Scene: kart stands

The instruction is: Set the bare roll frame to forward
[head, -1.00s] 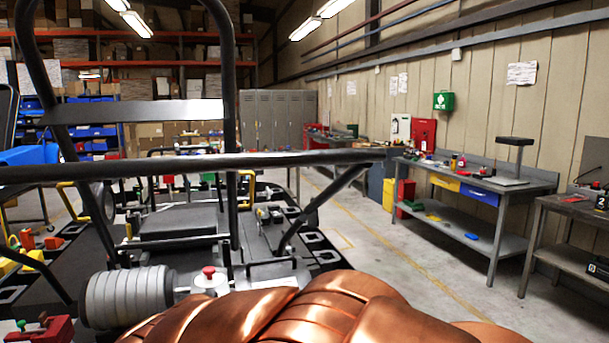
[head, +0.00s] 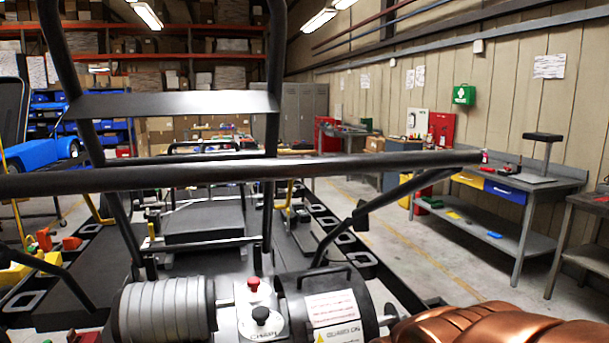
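A black tubular frame fills the left and middle of the head view. Its two uprights rise past the top edge, with a flat dark plate (head: 180,104) between them and a long black crossbar (head: 370,168) below. I take this to be the roll frame (head: 275,60); it carries nothing that I can see. In front of it are a grey ribbed drum (head: 165,312), a white box with a red knob (head: 253,285) and a black knob (head: 261,316), and a dark cylinder with a white label (head: 332,308). My copper arm shows at lower right; my gripper is out of view.
A grey workbench (head: 523,230) with yellow and blue drawers stands at right, with another bench (head: 590,215) nearer. Open floor (head: 420,250) lies between frame and benches. A blue kart-like body (head: 45,150) is at left. Shelves and lockers (head: 305,112) stand behind.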

